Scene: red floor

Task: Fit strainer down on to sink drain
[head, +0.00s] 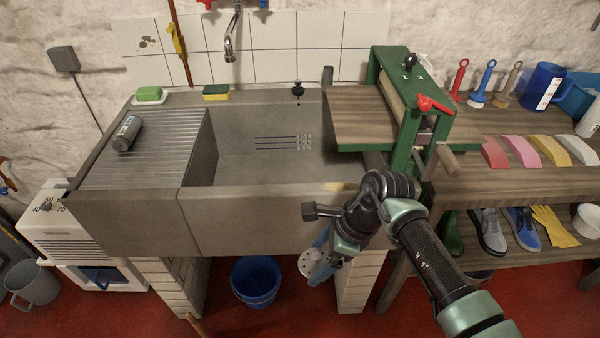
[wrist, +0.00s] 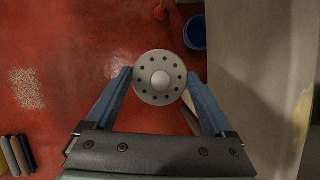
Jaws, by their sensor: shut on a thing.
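The strainer is a pale round disc with a ring of small holes and a central knob (wrist: 160,78). It sits between the blue fingers of my gripper (wrist: 159,76), which is shut on it. In the head view the strainer (head: 307,262) and my gripper (head: 318,264) are low in front of the sink's front wall, outside the basin. The grey stone sink (head: 240,222) has a ribbed draining board on its left. The drain is not visible; the front wall hides part of the basin floor. In the wrist view the sink front (wrist: 262,60) is on the right.
A blue bucket (head: 255,284) stands on the red floor below the sink, between brick piers. A green-framed mangle (head: 385,120) overhangs the sink's right end. A tap (head: 231,45) is above the back. A workbench with shoes on its shelf stands right.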

